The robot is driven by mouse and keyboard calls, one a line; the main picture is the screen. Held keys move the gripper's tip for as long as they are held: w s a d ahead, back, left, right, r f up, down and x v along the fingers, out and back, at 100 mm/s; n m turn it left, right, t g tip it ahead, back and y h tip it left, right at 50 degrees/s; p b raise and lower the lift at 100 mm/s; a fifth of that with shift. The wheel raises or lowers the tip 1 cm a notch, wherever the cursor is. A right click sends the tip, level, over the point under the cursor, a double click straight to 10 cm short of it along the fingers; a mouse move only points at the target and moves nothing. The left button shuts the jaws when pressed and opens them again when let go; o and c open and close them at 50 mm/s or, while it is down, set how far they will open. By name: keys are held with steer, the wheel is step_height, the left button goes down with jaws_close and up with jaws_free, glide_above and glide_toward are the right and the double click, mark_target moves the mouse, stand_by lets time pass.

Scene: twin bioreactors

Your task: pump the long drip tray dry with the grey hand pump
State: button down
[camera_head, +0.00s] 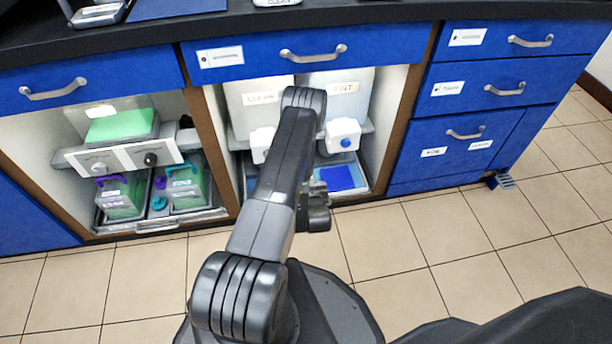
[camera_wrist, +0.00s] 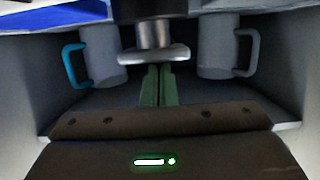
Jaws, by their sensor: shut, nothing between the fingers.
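My gripper (camera_wrist: 160,86) is shut and empty in the wrist view. Its dark green fingers end just below a pale grey disc (camera_wrist: 155,55) on a metal stem; I cannot tell whether they touch it. I cannot tell whether this is the grey hand pump. In the head view my arm reaches in front of the middle cabinet bay and hides part of it. A shallow tray (camera_head: 364,191) with a blue surface lies on that bay's floor. Another tray (camera_head: 157,226) lies under the green containers on the left. Which is the long drip tray is unclear.
Two grey mug-shaped vessels flank the stem, one with a blue handle (camera_wrist: 75,66), one with a grey handle (camera_wrist: 247,52). Pale walls are close on both sides. Blue drawers (camera_head: 480,90) stand right of the middle bay. Tiled floor (camera_head: 450,240) is clear.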

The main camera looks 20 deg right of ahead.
step_height(320, 180, down, 3)
steer(key=shift+r+b, duration=0.2)
steer(key=shift+b, duration=0.9)
steer(key=shift+r, duration=0.1)
